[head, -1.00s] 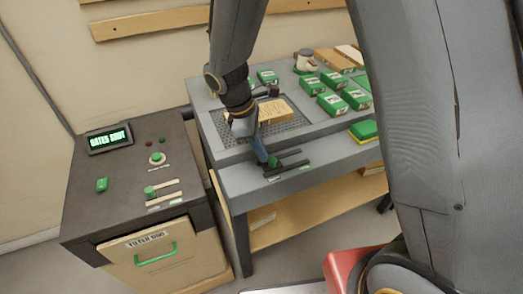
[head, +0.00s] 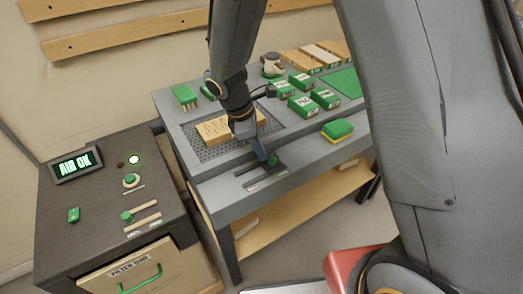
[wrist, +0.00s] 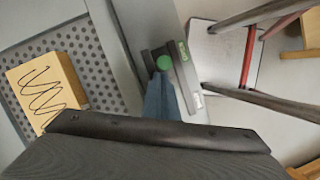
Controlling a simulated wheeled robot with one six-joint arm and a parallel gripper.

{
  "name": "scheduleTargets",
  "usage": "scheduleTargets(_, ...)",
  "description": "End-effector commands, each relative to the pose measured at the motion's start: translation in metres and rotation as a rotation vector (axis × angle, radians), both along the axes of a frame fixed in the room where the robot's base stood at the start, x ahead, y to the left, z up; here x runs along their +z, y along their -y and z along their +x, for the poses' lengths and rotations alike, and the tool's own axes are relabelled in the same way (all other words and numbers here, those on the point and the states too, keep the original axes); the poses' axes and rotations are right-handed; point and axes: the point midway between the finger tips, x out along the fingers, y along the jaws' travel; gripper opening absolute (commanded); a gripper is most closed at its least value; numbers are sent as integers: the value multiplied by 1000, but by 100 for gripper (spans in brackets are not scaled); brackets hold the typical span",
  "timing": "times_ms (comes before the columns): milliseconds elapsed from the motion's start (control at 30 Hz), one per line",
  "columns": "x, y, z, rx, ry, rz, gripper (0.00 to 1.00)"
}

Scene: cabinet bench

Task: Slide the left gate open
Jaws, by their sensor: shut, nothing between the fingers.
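The left gate's slider has a green knob (head: 272,160) in a dark track (head: 248,170) on the grey bench's front ledge. The knob sits toward the right end of the track in the head view. My gripper (head: 262,156) is shut and empty, pointing down just left of the knob. In the wrist view, the green knob (wrist: 163,62) shows just past the blue-grey fingertips (wrist: 160,80). I cannot tell whether they touch it. The track (wrist: 180,85) runs beside the fingers there.
A wooden block (head: 214,130) lies on the perforated grille (head: 205,152). Several green boxes (head: 302,104) and a green-yellow sponge-like block (head: 337,129) stand on the bench.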

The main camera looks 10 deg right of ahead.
Motion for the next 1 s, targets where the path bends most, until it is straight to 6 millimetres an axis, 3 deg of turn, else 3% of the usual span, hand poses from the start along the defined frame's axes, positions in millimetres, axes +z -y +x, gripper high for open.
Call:
scheduleTargets(200,8,-35,1,3,4,4,0)
scheduleTargets(700,88,-59,5,-3,8,8,0)
scheduleTargets(1000,102,-63,4,-3,5,6,0)
